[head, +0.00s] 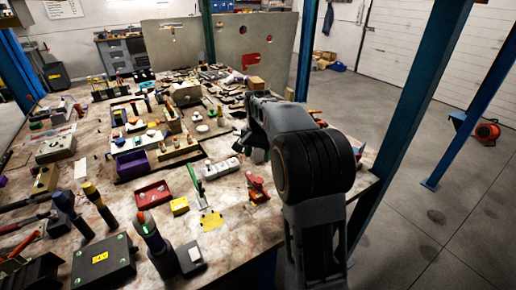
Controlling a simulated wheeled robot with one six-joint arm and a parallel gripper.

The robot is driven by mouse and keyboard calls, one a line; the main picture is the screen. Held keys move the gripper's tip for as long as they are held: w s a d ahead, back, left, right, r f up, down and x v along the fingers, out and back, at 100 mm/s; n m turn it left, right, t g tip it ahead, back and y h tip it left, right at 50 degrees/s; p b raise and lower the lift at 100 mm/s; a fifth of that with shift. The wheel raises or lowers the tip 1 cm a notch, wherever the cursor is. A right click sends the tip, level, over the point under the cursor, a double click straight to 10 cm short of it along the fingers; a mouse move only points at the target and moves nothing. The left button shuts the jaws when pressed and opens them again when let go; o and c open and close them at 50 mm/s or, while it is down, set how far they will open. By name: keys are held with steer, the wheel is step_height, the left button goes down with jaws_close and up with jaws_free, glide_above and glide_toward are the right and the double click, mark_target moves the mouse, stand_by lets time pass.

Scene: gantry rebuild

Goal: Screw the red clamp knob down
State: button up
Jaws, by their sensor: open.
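A small red clamp-like piece (258,188) stands on the workbench near its right edge, just left of my arm. I cannot make out its knob or how far down the knob sits. My gripper (256,156) points down over the bench, behind that red piece in the picture and apart from it. It is open, with nothing seen in it. My own arm hides part of the gripper and the bench behind it.
The bench (235,245) is crowded. The bench's front right corner is fairly clear. A blue post (408,100) rises at right.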

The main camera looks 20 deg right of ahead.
steer(key=shift+r, duration=1.2)
steer(key=s+a+f+n+t, duration=0.1)
steer(key=s+a+n, duration=0.4)
steer(key=s, duration=0.6)
steer(key=s+a+f+n+t, duration=0.2)
steer(key=s+a+n+t, duration=0.1)
steer(key=s, duration=0.7)
steer(key=shift+s+a+f+n, duration=0.35)
steer(key=shift+a+n, duration=0.55)
steer(key=shift+a, duration=0.2)
